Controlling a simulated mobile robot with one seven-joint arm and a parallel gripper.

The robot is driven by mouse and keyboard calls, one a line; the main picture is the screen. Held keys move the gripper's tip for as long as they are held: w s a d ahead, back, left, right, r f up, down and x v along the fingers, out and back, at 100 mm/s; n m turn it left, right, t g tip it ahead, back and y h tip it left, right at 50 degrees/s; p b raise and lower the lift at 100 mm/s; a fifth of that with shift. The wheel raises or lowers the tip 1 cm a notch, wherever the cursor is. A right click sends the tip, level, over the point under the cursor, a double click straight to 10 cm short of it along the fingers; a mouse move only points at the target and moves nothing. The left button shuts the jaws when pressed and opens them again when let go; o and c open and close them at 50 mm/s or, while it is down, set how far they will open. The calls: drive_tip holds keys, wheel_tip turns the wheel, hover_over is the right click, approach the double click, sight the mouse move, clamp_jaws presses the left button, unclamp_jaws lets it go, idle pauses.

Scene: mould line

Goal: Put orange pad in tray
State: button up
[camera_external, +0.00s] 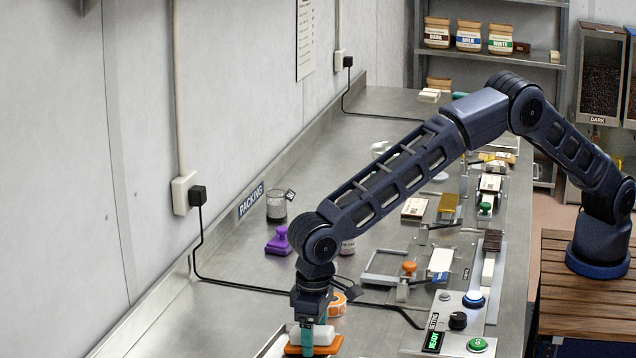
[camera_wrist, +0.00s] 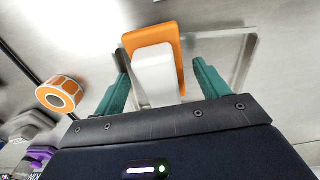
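The orange pad (camera_external: 330,346) has an orange base and a white block-like handle on top. It is at the bottom edge of the external view, partly cut off, and shows at the top centre of the wrist view (camera_wrist: 182,62). My gripper (camera_wrist: 162,72) is open, with its teal fingers on either side of the white handle and visible gaps between. My gripper also shows pointing down over the pad in the external view (camera_external: 308,338). A shallow metal tray (camera_wrist: 243,62) shows beside and behind the pad. The pad overlaps it in view; whether it rests inside is unclear.
An orange label roll (camera_external: 337,304) stands close behind my gripper. A purple-handled stamp (camera_external: 279,241), a dark-filled cup (camera_external: 276,206) and a black cable (camera_external: 240,287) lie farther back. A control box (camera_external: 455,325) with buttons is to the right.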

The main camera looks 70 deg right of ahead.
wheel_tip(320, 180, up, 13)
idle(0.7)
